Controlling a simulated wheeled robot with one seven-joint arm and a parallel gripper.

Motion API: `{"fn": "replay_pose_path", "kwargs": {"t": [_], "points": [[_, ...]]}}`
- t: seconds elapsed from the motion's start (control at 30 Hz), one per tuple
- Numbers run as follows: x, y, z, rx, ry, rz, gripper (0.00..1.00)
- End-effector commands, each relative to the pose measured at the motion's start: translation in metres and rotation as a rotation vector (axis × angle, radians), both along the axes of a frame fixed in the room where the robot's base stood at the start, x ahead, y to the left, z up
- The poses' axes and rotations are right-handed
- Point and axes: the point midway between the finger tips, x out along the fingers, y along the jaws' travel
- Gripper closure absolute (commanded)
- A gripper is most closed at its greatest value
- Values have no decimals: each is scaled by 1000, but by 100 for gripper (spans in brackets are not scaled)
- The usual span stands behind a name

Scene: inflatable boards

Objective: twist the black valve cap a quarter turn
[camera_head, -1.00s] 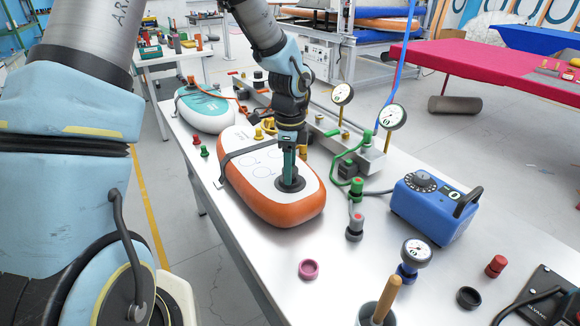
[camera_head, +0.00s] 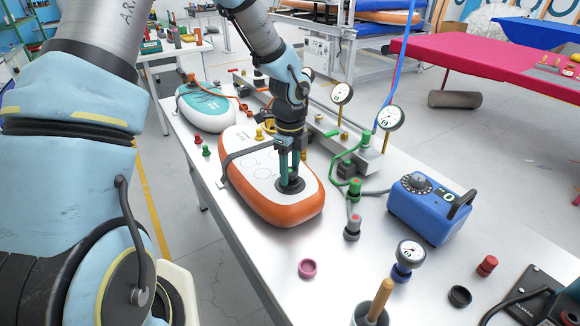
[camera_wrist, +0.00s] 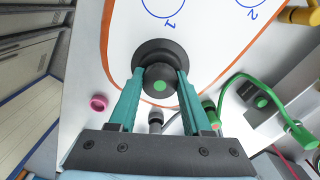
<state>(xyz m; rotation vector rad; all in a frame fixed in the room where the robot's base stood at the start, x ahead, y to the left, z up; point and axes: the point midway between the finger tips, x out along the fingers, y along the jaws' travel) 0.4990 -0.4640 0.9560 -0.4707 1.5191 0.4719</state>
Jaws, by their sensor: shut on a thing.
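The black valve cap (camera_wrist: 160,84) has a green dot on top and sits in a black round valve base (camera_wrist: 147,58) on the white-and-orange inflatable board (camera_head: 309,202). My gripper (camera_wrist: 160,78) points down at the board's near end, with its two teal fingers on either side of the cap and closed on it. In the head view my gripper (camera_head: 290,175) stands over the valve and hides most of the cap. The cap is still seated in the base.
A blue pump box (camera_head: 425,212) stands to the right. A pink ring (camera_head: 307,268), a blue-based gauge (camera_head: 409,255) and a cup with a wooden handle (camera_head: 379,300) stand nearer. A green hose (camera_head: 345,160) and gauges lie just right of the board. A teal board (camera_head: 208,110) lies behind.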

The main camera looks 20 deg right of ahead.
Motion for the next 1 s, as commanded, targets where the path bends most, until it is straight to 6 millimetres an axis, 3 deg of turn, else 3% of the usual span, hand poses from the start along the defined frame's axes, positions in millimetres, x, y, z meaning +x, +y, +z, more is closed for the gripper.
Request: {"fn": "replay_pose_path", "kwargs": {"t": [0.37, 0.4, 0.67, 1.0], "points": [[0, 0, 0, -1, -1, -42, 100], [0, 0, 0, -1, -1, -42, 47], [0, 0, 0, 0, 0, -41, 18], [0, 0, 4, -2, -1, -40, 16]]}}
